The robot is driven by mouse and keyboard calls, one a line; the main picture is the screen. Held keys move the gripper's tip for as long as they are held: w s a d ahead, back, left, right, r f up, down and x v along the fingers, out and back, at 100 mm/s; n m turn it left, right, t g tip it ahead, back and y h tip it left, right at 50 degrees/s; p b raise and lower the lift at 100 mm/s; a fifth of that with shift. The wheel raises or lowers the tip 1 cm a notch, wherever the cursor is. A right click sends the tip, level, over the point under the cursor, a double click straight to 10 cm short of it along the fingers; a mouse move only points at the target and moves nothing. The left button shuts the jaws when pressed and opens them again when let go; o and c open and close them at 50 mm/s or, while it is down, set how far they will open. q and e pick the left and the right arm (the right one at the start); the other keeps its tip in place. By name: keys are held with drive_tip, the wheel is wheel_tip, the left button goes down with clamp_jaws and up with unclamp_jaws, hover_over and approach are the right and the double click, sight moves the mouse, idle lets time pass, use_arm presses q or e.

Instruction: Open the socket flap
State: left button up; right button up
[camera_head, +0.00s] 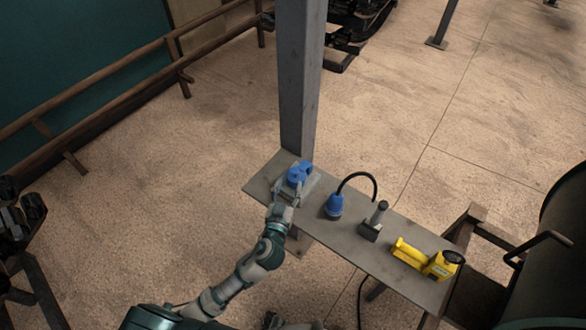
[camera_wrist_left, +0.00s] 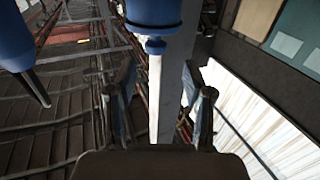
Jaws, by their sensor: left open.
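The blue socket (camera_head: 299,173) sits on a grey mount at the far left end of the metal shelf, by the post. My left gripper (camera_head: 287,193) is right at the near side of the socket and partly hides its mount. In the left wrist view the blue socket (camera_wrist_left: 153,12) shows at the top edge, cut off, beyond the fingers. I cannot tell where the flap is or whether fingers touch the socket. My right gripper is not in view.
The shelf (camera_head: 345,243) also carries a blue plug (camera_head: 334,205) with a black cable, a small grey box with an upright handle (camera_head: 370,228), and a yellow tool (camera_head: 428,262). A grey post (camera_head: 299,80) rises behind the socket. Open floor lies left.

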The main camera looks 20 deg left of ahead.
sight(294, 174)
use_arm(q)
drive_tip(key=w, duration=0.5)
drive_tip(key=shift+w+d, duration=0.3)
drive_tip(key=shift+w, duration=0.6)
drive_tip(key=shift+a, duration=0.25)
drive_tip(key=shift+c, duration=0.5)
drive_tip(key=c, duration=0.4)
clamp_jaws()
drive_tip(key=shift+d, duration=0.1)
